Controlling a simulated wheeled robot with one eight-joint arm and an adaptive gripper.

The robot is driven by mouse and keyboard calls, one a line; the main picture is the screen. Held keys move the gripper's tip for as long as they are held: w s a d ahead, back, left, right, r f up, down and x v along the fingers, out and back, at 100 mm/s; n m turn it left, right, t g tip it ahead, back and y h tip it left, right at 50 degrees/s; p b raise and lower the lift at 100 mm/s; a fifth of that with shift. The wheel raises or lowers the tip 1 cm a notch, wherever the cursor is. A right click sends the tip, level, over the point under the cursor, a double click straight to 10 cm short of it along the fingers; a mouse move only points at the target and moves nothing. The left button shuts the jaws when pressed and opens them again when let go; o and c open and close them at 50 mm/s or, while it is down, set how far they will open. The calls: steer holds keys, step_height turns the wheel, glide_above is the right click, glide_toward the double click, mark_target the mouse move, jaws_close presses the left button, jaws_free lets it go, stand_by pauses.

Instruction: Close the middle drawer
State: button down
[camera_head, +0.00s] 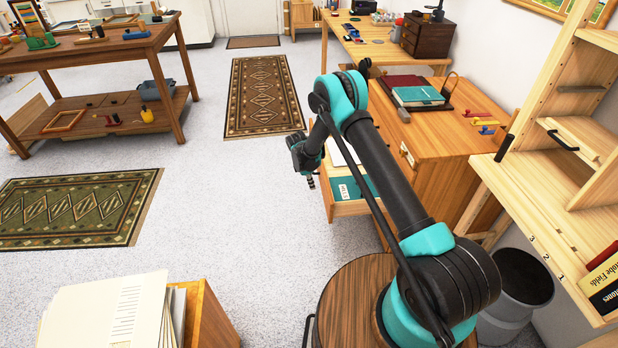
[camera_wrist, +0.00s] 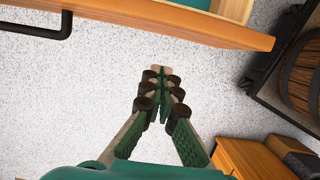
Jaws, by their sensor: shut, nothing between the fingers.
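An open wooden drawer (camera_head: 352,208) sticks out to the left from the wooden desk cabinet (camera_head: 445,145) in the head view. A teal book and white papers lie in it. My arm hides part of the drawer and cabinet, so I cannot tell which level it is. In the wrist view a wooden drawer front (camera_wrist: 190,27) crosses the top, with a black bar handle (camera_wrist: 42,32) at left. My gripper (camera_head: 311,182) is shut and empty, just left of the open drawer and pointing down. In the wrist view its fingertips (camera_wrist: 158,72) are together over the floor, apart from the drawer front.
A grey bin (camera_head: 512,300) stands below the light wooden shelf desk (camera_head: 545,215) at right. A wooden cabinet with papers (camera_head: 130,310) is at the front left. Patterned rugs (camera_head: 262,95) lie on the speckled floor. The floor left of my gripper is clear.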

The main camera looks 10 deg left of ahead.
steer(key=shift+w+d+r, duration=0.1)
steer(key=shift+w+d, duration=0.2)
steer(key=shift+d, duration=0.7)
steer(key=shift+w+d, duration=0.25)
steer(key=shift+d, duration=0.7)
steer(key=w+d, duration=0.4)
steer(key=d, duration=1)
steer(key=w+d, duration=0.4)
steer(key=d, duration=1)
steer(key=shift+d, duration=0.1)
